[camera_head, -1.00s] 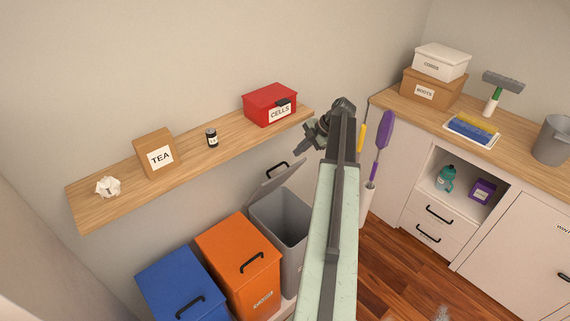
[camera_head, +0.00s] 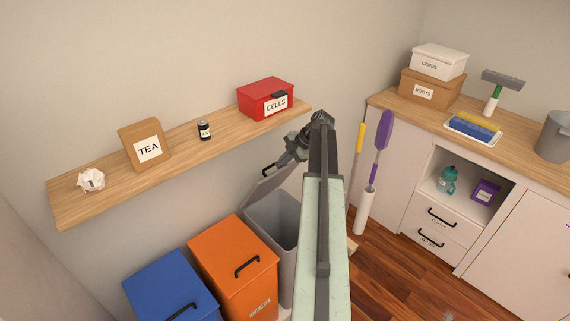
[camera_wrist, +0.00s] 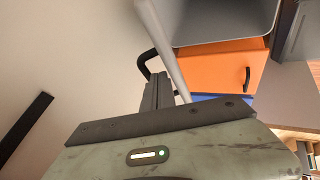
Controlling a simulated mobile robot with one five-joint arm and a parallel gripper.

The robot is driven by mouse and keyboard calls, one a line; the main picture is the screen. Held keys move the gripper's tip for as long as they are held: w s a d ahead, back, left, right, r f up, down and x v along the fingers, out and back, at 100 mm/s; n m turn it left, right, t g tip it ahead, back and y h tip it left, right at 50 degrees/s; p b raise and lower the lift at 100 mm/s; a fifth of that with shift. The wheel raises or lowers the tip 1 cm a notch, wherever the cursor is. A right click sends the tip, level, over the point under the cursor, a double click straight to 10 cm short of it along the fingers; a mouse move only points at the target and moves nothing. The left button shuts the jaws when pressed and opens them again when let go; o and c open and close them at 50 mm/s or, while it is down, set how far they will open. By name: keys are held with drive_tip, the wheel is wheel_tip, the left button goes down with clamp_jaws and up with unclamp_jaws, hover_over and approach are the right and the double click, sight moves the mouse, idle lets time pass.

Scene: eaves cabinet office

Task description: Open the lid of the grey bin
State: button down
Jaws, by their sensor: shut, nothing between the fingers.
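The grey bin (camera_head: 285,214) stands at the right end of the bin row with its inside showing. Its lid (camera_head: 271,187) is raised and tilted back towards the wall, and shows edge-on in the wrist view (camera_wrist: 164,45). The lid's black handle (camera_wrist: 147,64) is on its outer face. My gripper (camera_head: 284,161) is shut and empty at the lid's upper edge. In the wrist view its fingers (camera_wrist: 158,92) are close beside the lid, on the handle side; I cannot tell whether they touch. My arm hides part of the bin's right side.
An orange bin (camera_head: 235,267) and a blue bin (camera_head: 165,287) stand left of the grey bin. A wooden shelf (camera_head: 180,147) with several items runs along the wall above. A counter cabinet (camera_head: 405,160) stands at the right, with clear floor (camera_head: 400,275) before it.

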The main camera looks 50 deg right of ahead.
drive_tip(key=w, duration=0.1)
drive_tip(key=w+r+p, duration=0.1)
drive_tip(key=w, duration=0.1)
drive_tip(key=shift+d+r, duration=0.15)
drive_tip(key=s+d+r+p, duration=0.2)
drive_tip(key=s+d, duration=0.5)
drive_tip(key=s, duration=0.4)
drive_tip(key=shift+s+d+r+p, duration=0.15)
drive_tip(key=shift+s+d+p, duration=0.1)
drive_tip(key=shift+d+p, duration=0.05)
